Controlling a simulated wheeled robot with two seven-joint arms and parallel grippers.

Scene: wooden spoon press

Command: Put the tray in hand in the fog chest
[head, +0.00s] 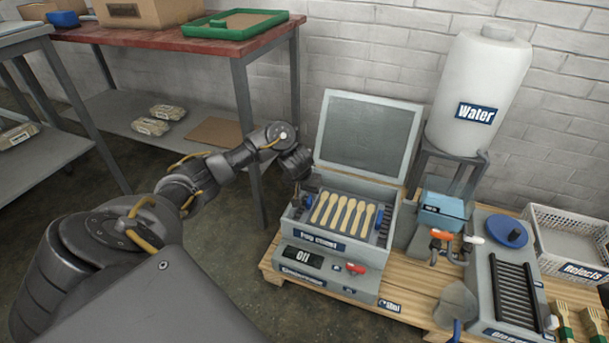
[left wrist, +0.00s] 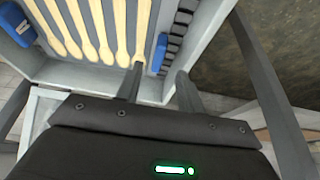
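The tray (head: 322,233) holds several pale wooden spoons side by side and has blue end handles. It lies inside the open grey fog chest (head: 314,240), whose lid (head: 367,135) stands raised at the back. My left gripper (head: 298,193) is at the chest's left side, close to the tray's left handle. In the left wrist view, its two fingers (left wrist: 160,88) are apart, with a blue handle (left wrist: 161,48) just beyond the gap between them. Nothing shows clamped between the fingers. My right gripper is not in view.
A dark display panel and a red valve (head: 355,268) are on the chest's front base. A water tank (head: 480,85) stands behind right. A grey unit with black bars (head: 514,290) and a rejects crate (head: 570,235) are to the right. A red-topped table (head: 170,36) is at upper left.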

